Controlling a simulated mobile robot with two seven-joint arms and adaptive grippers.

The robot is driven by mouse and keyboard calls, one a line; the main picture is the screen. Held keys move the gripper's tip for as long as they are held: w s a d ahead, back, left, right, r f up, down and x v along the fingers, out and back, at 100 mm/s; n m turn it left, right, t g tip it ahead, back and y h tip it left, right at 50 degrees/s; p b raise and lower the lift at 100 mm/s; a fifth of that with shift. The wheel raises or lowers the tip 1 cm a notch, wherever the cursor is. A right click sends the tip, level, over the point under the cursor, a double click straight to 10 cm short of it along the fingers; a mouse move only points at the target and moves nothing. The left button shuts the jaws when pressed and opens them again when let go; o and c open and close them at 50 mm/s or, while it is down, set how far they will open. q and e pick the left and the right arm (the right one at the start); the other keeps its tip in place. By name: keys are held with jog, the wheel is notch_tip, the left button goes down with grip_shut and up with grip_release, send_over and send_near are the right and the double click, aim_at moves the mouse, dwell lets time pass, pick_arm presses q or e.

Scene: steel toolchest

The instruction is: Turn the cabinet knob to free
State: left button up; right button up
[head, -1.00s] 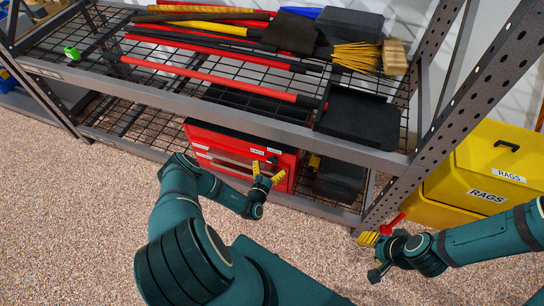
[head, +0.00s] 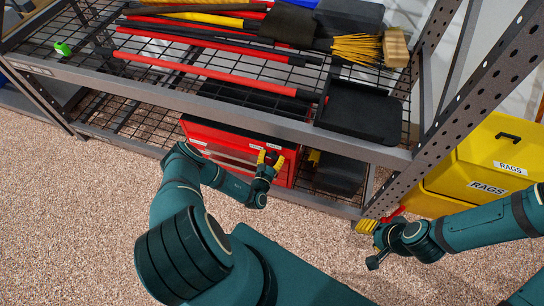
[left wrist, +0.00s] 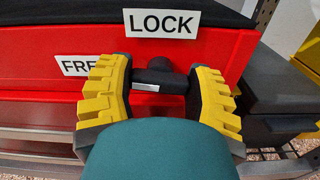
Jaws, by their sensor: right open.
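The red cabinet (head: 225,145) sits on the lower shelf in the head view. In the left wrist view, its red front (left wrist: 50,40) carries a LOCK label (left wrist: 162,23) at top and a partly hidden FREE label (left wrist: 76,66) to the left. The black knob (left wrist: 160,78) lies with its bar about level below LOCK. My left gripper (head: 270,160) is at the cabinet front; its yellow fingers (left wrist: 160,90) stand on either side of the knob. The bar spans the gap, but firm contact is unclear. My right gripper (head: 368,228) is open and empty, near the rack's right post.
The upper shelf (head: 180,105) overhangs the cabinet and holds long-handled tools, a broom (head: 370,47) and a black tray (head: 360,110). A dark box (head: 340,172) is right of the cabinet. Yellow RAGS bins (head: 490,165) stand at right. The carpet in front is open.

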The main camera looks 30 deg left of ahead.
aim_at(272, 156)
pick_arm(q)
jog(key=shift+c, duration=0.9)
jog(key=shift+n, duration=0.9)
jog(key=o, duration=1.2)
notch_tip(272, 156, up, 10)
